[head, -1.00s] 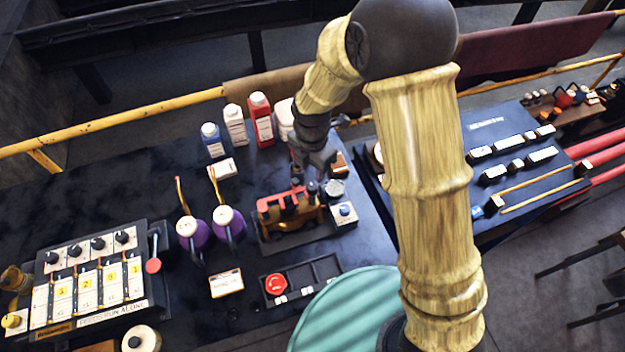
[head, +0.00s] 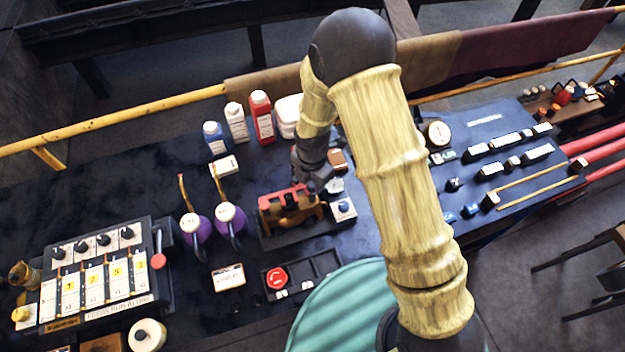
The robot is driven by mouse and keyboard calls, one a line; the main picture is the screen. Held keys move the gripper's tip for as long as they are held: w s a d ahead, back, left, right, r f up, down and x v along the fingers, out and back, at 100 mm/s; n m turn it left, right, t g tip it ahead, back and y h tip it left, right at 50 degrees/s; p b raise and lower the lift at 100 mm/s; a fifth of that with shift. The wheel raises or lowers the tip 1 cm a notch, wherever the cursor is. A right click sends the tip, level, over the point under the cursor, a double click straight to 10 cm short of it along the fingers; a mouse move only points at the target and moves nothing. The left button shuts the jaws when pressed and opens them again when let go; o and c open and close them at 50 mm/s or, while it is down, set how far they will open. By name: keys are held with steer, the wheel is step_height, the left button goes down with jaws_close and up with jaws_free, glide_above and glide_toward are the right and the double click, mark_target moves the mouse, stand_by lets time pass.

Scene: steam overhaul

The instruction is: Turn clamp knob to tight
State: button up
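A small red, black and brass locomotive (head: 290,208) sits on a dark base on the bench. A round silvery knob-like part (head: 335,186) lies just behind that block. I cannot tell which of the two is the clamp knob. My gripper (head: 322,186) points down beside the silvery part, at the locomotive's right end, and partly covers both. Its fingers are small and dark here, so their opening and any contact are unclear.
Two purple oil cans (head: 230,218) stand left of the locomotive. Bottles (head: 262,117) stand behind it. A tray with a red button (head: 277,279) lies in front. A control panel (head: 95,278) is at left, and a blue panel (head: 500,165) is at right.

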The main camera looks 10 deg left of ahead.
steer(key=c, duration=0.4)
steer(key=shift+c, duration=0.2)
